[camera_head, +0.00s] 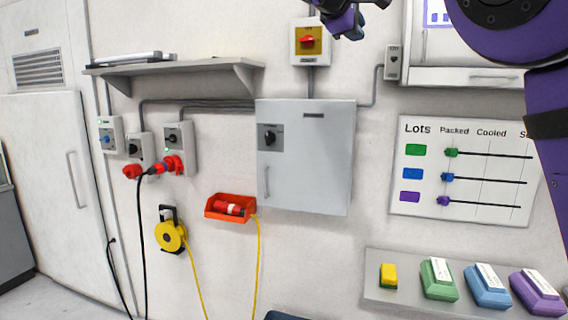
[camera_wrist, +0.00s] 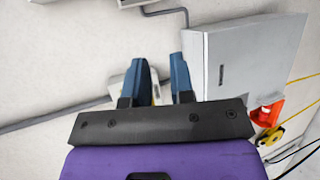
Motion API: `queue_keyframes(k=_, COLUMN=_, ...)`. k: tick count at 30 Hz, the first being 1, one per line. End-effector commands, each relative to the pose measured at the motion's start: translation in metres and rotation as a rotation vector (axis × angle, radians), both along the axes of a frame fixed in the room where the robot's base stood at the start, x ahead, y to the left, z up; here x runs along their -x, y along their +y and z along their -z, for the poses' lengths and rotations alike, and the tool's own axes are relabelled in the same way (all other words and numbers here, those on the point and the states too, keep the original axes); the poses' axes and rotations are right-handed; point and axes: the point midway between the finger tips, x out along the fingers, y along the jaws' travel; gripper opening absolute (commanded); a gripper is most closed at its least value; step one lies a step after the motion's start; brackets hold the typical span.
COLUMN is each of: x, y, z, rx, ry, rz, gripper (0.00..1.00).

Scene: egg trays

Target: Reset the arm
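My gripper (camera_wrist: 159,62) shows two blue fingers standing apart in the wrist view, with nothing held between them. A pale box with a yellow part shows behind the fingers. In the head view my gripper (camera_head: 350,24) is at the top edge, partly cut off, just right of the yellow switch box (camera_head: 309,43) with its red knob. My purple arm fills the upper right of the head view.

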Motion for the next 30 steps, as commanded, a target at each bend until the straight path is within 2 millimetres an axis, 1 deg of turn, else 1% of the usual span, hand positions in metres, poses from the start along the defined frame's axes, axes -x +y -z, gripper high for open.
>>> queue_keyframes(k=1, x=-0.001, y=-0.01, z=0.004, rx=-0.019, ry=0.007, rz=0.007, gripper=0.22)
queue_keyframes(k=8, x=-0.001, y=-0.039, z=0.024, rx=-0.099, ry=0.04, rz=0.025, gripper=0.22)
queue_keyframes(k=11, x=0.0, y=-0.057, z=0.036, rx=-0.15, ry=0.057, rz=0.038, gripper=0.22)
queue_keyframes(k=16, x=0.007, y=-0.092, z=0.062, rx=-0.264, ry=0.093, rz=0.063, gripper=0.22)
queue_keyframes(k=20, x=0.019, y=-0.122, z=0.088, rx=-0.379, ry=0.122, rz=0.091, gripper=0.22)
queue_keyframes(k=23, x=0.038, y=-0.148, z=0.112, rx=-0.495, ry=0.148, rz=0.119, gripper=0.22)
queue_keyframes(k=24, x=0.049, y=-0.159, z=0.123, rx=-0.55, ry=0.157, rz=0.132, gripper=0.22)
queue_keyframes(k=26, x=0.068, y=-0.172, z=0.139, rx=-0.636, ry=0.17, rz=0.153, gripper=0.22)
queue_keyframes(k=27, x=0.081, y=-0.179, z=0.149, rx=-0.69, ry=0.176, rz=0.167, gripper=0.22)
queue_keyframes(k=29, x=0.103, y=-0.187, z=0.163, rx=-0.77, ry=0.184, rz=0.186, gripper=0.22)
queue_keyframes(k=30, x=0.118, y=-0.19, z=0.171, rx=-0.817, ry=0.187, rz=0.199, gripper=0.22)
